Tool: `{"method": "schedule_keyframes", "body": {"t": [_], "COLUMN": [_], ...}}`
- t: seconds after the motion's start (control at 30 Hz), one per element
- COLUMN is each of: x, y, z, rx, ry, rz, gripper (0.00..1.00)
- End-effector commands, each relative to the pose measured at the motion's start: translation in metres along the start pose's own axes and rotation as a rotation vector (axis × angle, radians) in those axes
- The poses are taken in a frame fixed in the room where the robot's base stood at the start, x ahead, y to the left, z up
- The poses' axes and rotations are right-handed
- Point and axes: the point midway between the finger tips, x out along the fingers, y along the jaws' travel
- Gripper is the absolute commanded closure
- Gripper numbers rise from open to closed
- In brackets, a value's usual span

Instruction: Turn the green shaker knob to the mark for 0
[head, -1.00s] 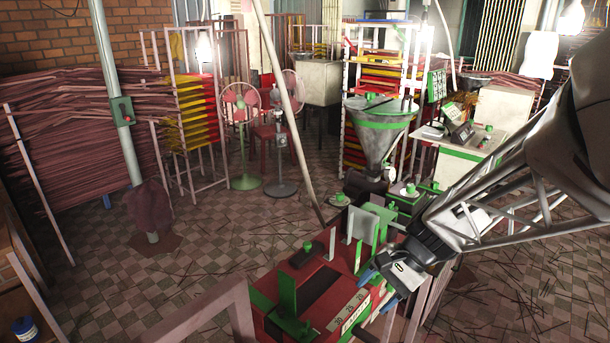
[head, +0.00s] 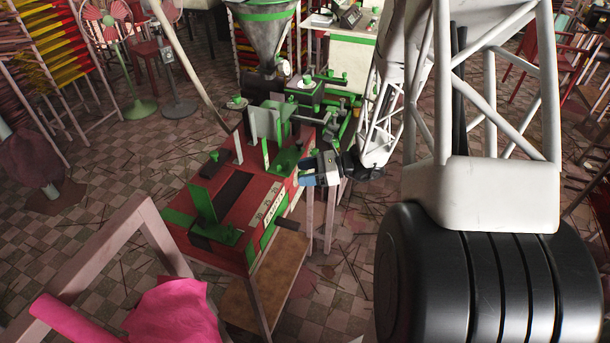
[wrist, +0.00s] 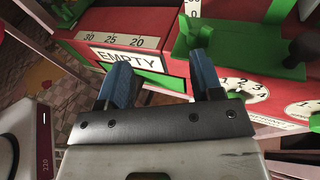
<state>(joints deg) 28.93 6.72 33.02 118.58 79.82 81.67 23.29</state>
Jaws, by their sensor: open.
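The machine's red front (wrist: 275,93) carries a white dial marked 1, 2, 3 (wrist: 243,86) in the wrist view. A small green piece shows at this dial, partly hidden by my right finger; I cannot tell for sure that it is the shaker knob. A second white dial (wrist: 303,108) sits further right, cut by the frame edge. My gripper (wrist: 160,65) is open and empty, its blue fingers apart, left of the dials and over the EMPTY label (wrist: 130,62). In the head view, my gripper (head: 306,180) is beside the red machine (head: 222,222).
A green bracket (wrist: 200,38) stands on the machine top just beyond the right finger. A strip marked 30, 25, 20 (wrist: 115,40) lies at the top left. A metal hopper (head: 264,35) stands behind. A grey-pink frame (head: 105,230) and pink cloth (head: 165,315) are in front.

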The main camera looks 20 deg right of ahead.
Motion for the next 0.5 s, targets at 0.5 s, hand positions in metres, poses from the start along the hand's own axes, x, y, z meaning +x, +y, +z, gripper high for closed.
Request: {"method": "schedule_keyframes", "body": {"t": [0.5], "x": [-0.050], "y": [-0.059], "z": [-0.108], "rx": [0.303], "ry": [-0.242], "rz": [-0.326], "gripper": [0.40]}}
